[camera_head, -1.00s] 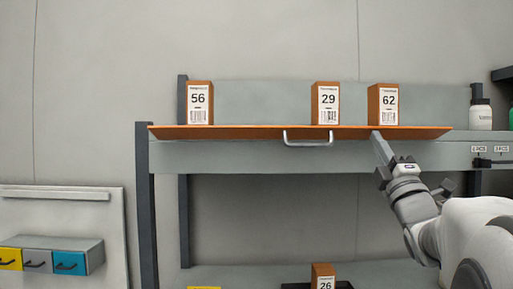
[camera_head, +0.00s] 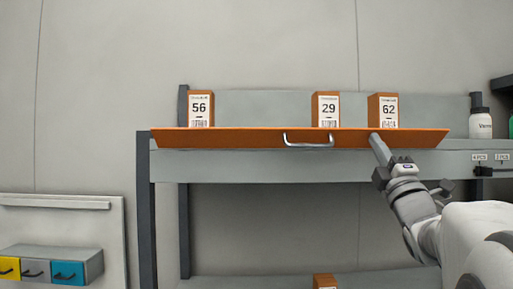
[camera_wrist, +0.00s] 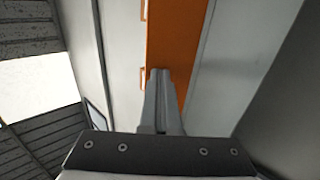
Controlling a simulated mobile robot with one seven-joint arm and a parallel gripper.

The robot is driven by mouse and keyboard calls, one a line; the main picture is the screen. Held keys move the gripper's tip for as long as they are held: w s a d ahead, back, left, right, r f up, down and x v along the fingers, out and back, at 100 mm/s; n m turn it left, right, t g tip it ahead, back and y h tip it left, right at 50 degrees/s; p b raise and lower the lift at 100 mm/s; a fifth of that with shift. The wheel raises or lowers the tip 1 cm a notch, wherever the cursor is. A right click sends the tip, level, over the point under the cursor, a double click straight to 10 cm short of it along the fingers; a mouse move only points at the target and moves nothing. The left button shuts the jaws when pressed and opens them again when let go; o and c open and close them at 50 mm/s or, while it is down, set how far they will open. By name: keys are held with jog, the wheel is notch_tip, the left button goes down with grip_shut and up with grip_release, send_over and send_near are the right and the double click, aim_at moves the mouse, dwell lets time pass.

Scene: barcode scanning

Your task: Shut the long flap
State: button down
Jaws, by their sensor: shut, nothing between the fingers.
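The long orange flap (camera_head: 240,138) runs along the front of the upper shelf, with a silver handle (camera_head: 308,143) near its middle. It is tilted, and its orange face shows as a band below the boxes. My gripper (camera_head: 376,138) is shut and empty, with its fingertips at the flap's face right of the handle. In the wrist view my closed fingers (camera_wrist: 158,75) point at the orange flap (camera_wrist: 177,35), and they look to be touching or very close to it. The contact itself is hidden.
Boxes marked 56 (camera_head: 200,108), 29 (camera_head: 326,108) and 62 (camera_head: 384,108) stand behind the flap. A white bottle (camera_head: 480,122) is at the right. Another box (camera_head: 325,281) sits on the lower shelf. Coloured drawers (camera_head: 50,267) are at the lower left.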

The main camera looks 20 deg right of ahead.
jog(key=shift+w+d+r, duration=0.1)
jog(key=shift+w+r, duration=0.3)
jog(key=shift+w, duration=0.1)
jog(key=shift+w+d+r+b, duration=0.15)
jog(key=shift+w+r+b, duration=0.2)
jog(key=shift+w, duration=0.1)
jog(key=shift+w+f+b, duration=0.15)
jog(key=shift+b, duration=0.35)
jog(key=shift+w, duration=0.1)
jog(key=shift+w+d, duration=0.1)
jog(key=shift+w, duration=0.1)
jog(key=s+a+b, duration=0.2)
jog(key=s+b, duration=0.3)
jog(key=s, duration=0.3)
jog(key=shift+r, duration=0.2)
dwell(0.3)
jog(key=shift+w, duration=0.1)
